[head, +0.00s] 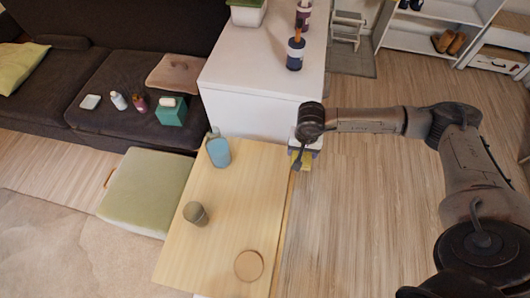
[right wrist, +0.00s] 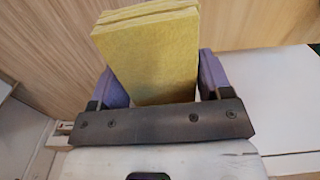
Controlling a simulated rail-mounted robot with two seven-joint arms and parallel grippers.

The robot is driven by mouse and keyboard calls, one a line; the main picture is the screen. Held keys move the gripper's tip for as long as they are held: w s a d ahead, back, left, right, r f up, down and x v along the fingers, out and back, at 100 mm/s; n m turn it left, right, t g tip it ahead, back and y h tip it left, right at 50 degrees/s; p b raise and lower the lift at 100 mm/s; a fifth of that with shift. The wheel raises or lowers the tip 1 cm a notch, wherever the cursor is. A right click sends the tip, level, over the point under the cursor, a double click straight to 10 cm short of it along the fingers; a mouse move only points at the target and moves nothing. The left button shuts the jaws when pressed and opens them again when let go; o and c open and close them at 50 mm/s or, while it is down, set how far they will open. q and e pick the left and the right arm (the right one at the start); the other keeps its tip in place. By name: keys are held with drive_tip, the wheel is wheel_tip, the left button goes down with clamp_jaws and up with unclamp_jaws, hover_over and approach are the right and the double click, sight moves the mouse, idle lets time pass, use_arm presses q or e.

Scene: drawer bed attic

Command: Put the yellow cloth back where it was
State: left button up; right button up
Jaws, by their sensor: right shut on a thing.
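The yellow cloth (right wrist: 150,60) is a thick folded block between the two purple fingers of my right gripper (right wrist: 160,78) in the right wrist view. The right gripper is shut on it. In the head view the cloth (head: 306,162) shows only as a small yellow patch below the right gripper (head: 303,155), just off the right edge of the wooden table near its far right corner. My wrist hides most of it there. My left gripper is not in view.
The wooden table (head: 235,215) bears a blue bottle (head: 218,152), a grey cup (head: 196,213) and a round coaster (head: 249,265). A white cabinet (head: 245,105) stands behind it. A green cushioned stool (head: 145,190) is at its left. The floor (head: 350,230) at right is clear.

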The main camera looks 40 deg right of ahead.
drive_tip(key=shift+w+a+f+b, duration=0.2)
drive_tip(key=shift+a+f+b, duration=0.1)
drive_tip(key=shift+a+f, duration=0.65)
drive_tip(key=b, duration=0.3)
hover_over(269, 160)
wheel_tip(269, 160, down, 5)
drive_tip(key=shift+s+f, duration=0.15)
drive_tip(key=shift+w+f, duration=0.1)
drive_tip(key=shift+w, duration=0.2)
wheel_tip(269, 160, down, 4)
drive_tip(key=shift+s+r+b, duration=0.1)
drive_tip(key=shift+r+b, duration=0.05)
drive_tip(key=shift+b, duration=0.5)
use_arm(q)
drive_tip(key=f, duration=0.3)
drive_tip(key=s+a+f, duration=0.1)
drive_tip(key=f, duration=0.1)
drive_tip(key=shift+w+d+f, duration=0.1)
use_arm(e)
drive_tip(key=shift+f, duration=0.25)
drive_tip(key=o, duration=0.9)
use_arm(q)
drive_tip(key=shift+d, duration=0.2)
